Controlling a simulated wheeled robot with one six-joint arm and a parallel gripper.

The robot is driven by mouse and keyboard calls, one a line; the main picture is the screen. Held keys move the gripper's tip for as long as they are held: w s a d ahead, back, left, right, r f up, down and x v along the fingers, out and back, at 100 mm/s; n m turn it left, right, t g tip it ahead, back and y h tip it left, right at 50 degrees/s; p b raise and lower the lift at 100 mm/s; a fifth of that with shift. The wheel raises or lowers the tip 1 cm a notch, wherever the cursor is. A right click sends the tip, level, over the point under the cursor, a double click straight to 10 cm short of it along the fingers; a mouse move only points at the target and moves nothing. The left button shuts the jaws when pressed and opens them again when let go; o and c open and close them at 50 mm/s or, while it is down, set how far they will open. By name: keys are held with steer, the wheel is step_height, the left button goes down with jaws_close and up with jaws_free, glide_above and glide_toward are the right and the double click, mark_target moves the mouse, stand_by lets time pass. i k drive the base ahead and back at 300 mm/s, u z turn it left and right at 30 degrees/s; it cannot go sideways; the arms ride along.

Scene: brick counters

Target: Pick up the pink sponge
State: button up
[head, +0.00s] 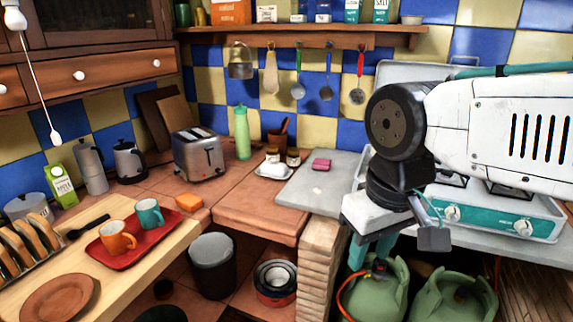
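A small pink sponge (321,164) lies flat on the grey stone slab (300,190) at the back corner of the counter, left of the stove. My gripper (369,262) hangs from the arm to the right of the sponge and nearer to me, pointing down in front of the counter edge. Its two teal fingers look apart, with nothing seen between them. It is not touching the sponge.
A butter dish (273,170) and small jars stand just left of the slab. The teal stove (490,218) is on the right, above green gas cylinders (375,290). A toaster (199,154), green bottle (242,133) and orange block (189,202) stand farther left. Utensils hang above.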

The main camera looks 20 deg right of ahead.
mark_target(324, 165)
steer(key=z, duration=0.1)
steer(key=i, duration=1.1)
steer(key=z, duration=0.7)
